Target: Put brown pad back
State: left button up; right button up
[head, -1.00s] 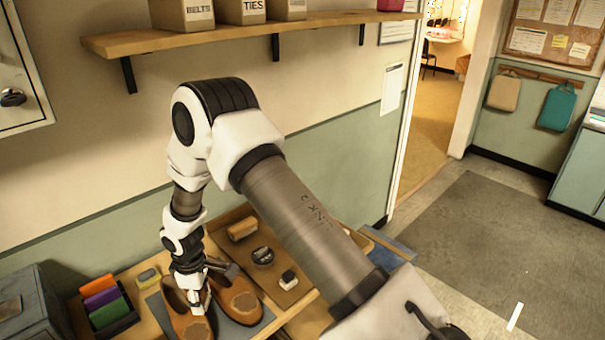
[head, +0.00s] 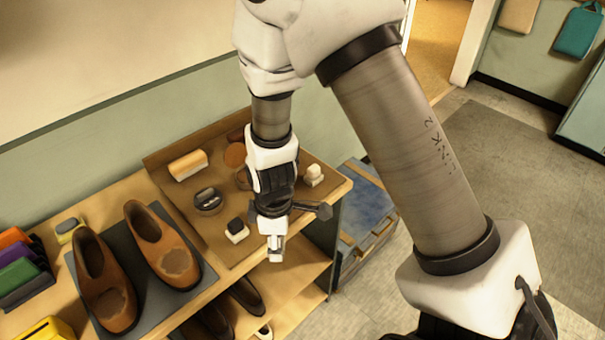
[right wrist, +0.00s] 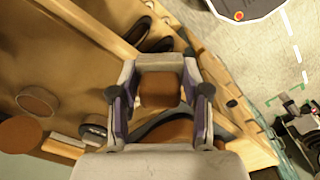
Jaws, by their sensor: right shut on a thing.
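My right gripper (head: 273,245) is above the front edge of the wooden tray (head: 165,158), pointing down. In the right wrist view my right gripper (right wrist: 160,92) is shut on a small brown block, the brown pad (right wrist: 160,88), held between its two fingers. The pad is hard to make out in the head view. The tray holds a brush with an orange-brown back (head: 188,165), a dark round tin (head: 208,200), a black-and-white block (head: 237,230), a pale block (head: 313,174) and a brown round piece (head: 235,155). My left gripper is not in view.
Two brown shoes (head: 162,247) stand on a grey mat (head: 200,270) left of the tray. Coloured folders (head: 18,262) and a yellow box (head: 45,330) are at far left. Dark shoes (head: 245,297) sit on the shelf below. A blue-topped crate (head: 368,205) stands right of the bench.

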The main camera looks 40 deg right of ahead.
jog(key=shift+w+a+f, duration=0.15)
jog(key=shift+w+f, duration=0.1)
jog(key=shift+w, duration=0.1)
jog(key=shift+w+a+r, duration=0.1)
jog(key=shift+w+r, duration=0.05)
jog(key=w+d+p, duration=0.1)
jog(key=w+d, duration=0.2)
jog(key=w, duration=0.1)
jog(key=w+d+f+p, duration=0.1)
jog(key=w+d+p, duration=0.1)
jog(key=w+d, duration=0.1)
jog(key=w+d+p, duration=0.1)
jog(key=w+d, duration=0.3)
jog(key=w, duration=0.1)
jog(key=shift+d+f, duration=0.1)
jog(key=shift+f, duration=0.1)
jog(key=shift+f+p, duration=0.35)
jog(key=shift+p, duration=0.15)
notch_tip(320, 180, down, 3)
jog(key=shift+r+p, duration=0.2)
jog(key=shift+p, duration=0.3)
jog(key=shift+f+b, duration=0.3)
jog(key=shift+f, duration=0.05)
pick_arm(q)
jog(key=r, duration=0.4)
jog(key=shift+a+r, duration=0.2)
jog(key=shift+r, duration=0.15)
pick_arm(e)
jog(key=o, duration=1.2)
